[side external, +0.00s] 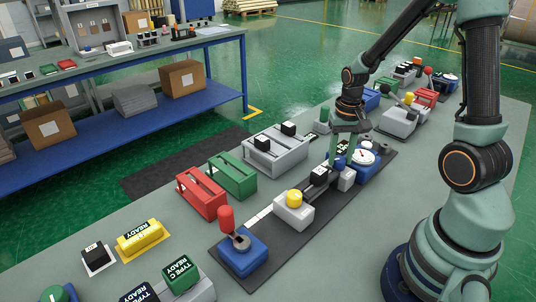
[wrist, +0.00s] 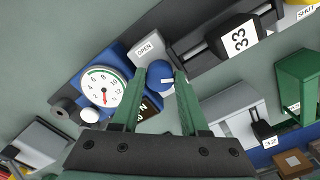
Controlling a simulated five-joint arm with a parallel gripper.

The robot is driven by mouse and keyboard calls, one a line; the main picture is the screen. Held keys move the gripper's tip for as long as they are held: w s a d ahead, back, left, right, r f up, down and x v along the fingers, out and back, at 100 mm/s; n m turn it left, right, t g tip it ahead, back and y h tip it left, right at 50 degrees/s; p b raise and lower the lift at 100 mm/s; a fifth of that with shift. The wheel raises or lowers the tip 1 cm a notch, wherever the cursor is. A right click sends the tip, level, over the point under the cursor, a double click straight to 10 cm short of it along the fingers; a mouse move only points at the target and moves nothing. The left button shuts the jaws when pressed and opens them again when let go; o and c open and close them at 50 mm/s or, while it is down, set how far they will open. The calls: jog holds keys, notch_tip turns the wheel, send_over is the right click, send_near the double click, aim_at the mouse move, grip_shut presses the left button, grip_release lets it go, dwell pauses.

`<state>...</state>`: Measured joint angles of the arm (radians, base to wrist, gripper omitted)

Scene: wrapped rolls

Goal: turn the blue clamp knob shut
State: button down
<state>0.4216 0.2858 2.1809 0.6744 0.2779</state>
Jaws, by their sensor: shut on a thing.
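The blue clamp knob (wrist: 159,77) is round, with a short white mark on it. In the wrist view it sits between the tips of my gripper's green fingers (wrist: 166,73), which are shut on it. A light block (wrist: 146,49) labelled OPEN stands beside the knob. In the side view my gripper (side external: 345,152) points down at the knob (side external: 339,163), which is partly hidden by the fingers. A black block marked 33 (wrist: 238,37) lies along the fixture to the right in the wrist view; it also shows in the side view (side external: 319,172).
A dial gauge (wrist: 103,87) with a red needle on a blue housing stands close to my fingers. A yellow button (side external: 294,197) on a white box and a red-handled lever (side external: 226,218) stand nearer on the dark mat. Green (side external: 233,175) and red (side external: 202,193) frames stand left.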

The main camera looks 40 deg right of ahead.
aim_at(340, 159)
dwell(0.4)
jog(key=shift+c, duration=2.1)
grip_release()
notch_tip(340, 159, up, 12)
jog(key=shift+r, duration=0.15)
jog(key=s+a+r+n+t, duration=0.1)
jog(key=a+r+n+t, duration=0.1)
jog(key=a, duration=0.5)
jog(key=s+a+r+n+t, duration=0.1)
jog(key=a+r+n+t, duration=0.2)
jog(key=a+n, duration=0.3)
jog(key=shift+s+a+r+t, duration=0.3)
jog(key=shift+s+a+r, duration=0.1)
jog(key=shift+a, duration=0.1)
